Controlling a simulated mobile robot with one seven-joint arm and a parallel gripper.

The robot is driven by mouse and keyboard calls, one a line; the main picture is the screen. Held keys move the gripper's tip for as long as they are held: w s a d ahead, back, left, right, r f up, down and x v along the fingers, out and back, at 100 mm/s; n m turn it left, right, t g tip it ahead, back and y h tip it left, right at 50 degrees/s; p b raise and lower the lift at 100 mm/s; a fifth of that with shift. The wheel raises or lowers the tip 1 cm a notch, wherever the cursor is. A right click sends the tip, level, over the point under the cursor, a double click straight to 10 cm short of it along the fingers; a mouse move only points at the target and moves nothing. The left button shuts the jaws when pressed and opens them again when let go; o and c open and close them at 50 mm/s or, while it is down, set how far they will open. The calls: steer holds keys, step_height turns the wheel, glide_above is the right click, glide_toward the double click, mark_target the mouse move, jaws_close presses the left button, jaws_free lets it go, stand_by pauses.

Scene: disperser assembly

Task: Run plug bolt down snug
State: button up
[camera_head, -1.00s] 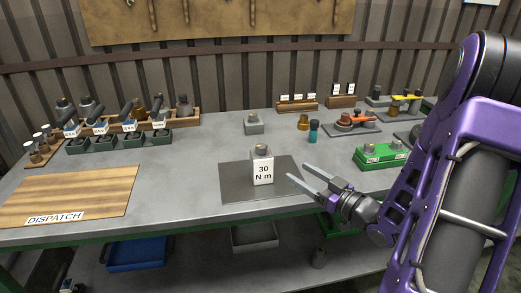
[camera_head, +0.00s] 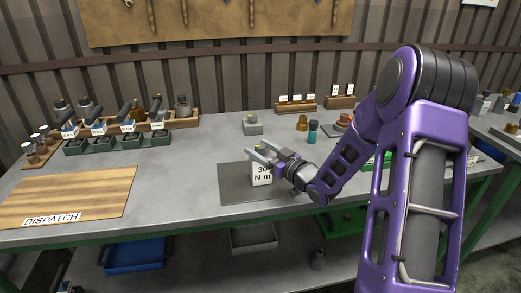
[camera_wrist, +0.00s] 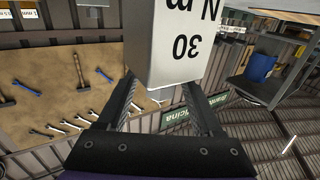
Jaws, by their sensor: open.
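A block with a white label reading "30 N m" (camera_head: 262,178) stands on the dark grey mat (camera_head: 232,190). My gripper (camera_head: 257,149) is at its top, fingers open and pointing left. In the wrist view the labelled block (camera_wrist: 172,45) appears upside down between or just beyond my spread fingers (camera_wrist: 163,90); I cannot tell whether they touch it. The plug bolt cannot be made out; my gripper covers most of the block's top in the head view.
A grey block with a small yellowish top (camera_head: 252,125) stands behind the mat. A brass part (camera_head: 302,122) and a teal bottle (camera_head: 312,132) stand to the right. A wooden dispatch board (camera_head: 85,190) lies left. My arm hides much of the bench's right side.

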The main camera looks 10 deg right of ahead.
jaws_close()
stand_by(0.3)
